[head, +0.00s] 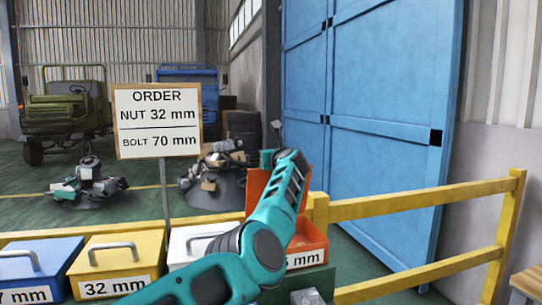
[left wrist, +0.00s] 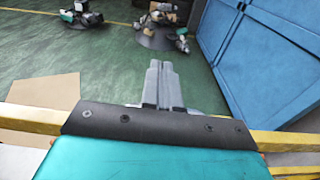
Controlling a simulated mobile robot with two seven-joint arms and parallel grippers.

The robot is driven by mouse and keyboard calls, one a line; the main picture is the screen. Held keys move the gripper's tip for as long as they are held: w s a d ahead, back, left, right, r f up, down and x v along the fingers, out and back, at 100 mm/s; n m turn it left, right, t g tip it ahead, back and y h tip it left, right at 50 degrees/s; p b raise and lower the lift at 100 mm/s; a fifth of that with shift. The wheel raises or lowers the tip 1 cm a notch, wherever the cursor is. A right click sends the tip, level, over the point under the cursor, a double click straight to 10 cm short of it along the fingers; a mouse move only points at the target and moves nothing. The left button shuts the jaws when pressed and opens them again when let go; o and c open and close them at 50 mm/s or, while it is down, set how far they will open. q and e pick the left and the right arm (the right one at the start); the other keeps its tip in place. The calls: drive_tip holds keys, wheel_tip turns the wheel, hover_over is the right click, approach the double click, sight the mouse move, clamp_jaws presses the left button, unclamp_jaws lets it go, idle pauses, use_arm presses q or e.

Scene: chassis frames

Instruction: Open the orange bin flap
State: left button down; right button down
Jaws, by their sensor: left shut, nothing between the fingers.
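The orange bin (head: 308,243) stands at the right end of the row of bins. Its front label ends in "mm"; my left arm hides the start. Its orange flap (head: 257,187) stands raised, upright at the back of the bin, and the arm covers its middle. My left arm reaches up across the bin from the lower left. In the left wrist view my left gripper (left wrist: 160,68) is shut and empty, its fingers side by side over the green floor. In the head view its fingers are mostly hidden behind the wrist. My right gripper is not in view.
A blue bin (head: 38,262), a yellow 32 mm bin (head: 118,256) and a white bin (head: 192,238) stand to the left, lids closed. An order sign (head: 157,122) rises behind them. A yellow railing (head: 425,203) runs right. A grey metal piece (head: 308,297) sits at the bottom edge.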

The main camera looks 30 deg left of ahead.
use_arm(q)
drive_tip(key=shift+a+f, duration=0.1)
drive_tip(key=shift+f, duration=0.25)
idle(0.5)
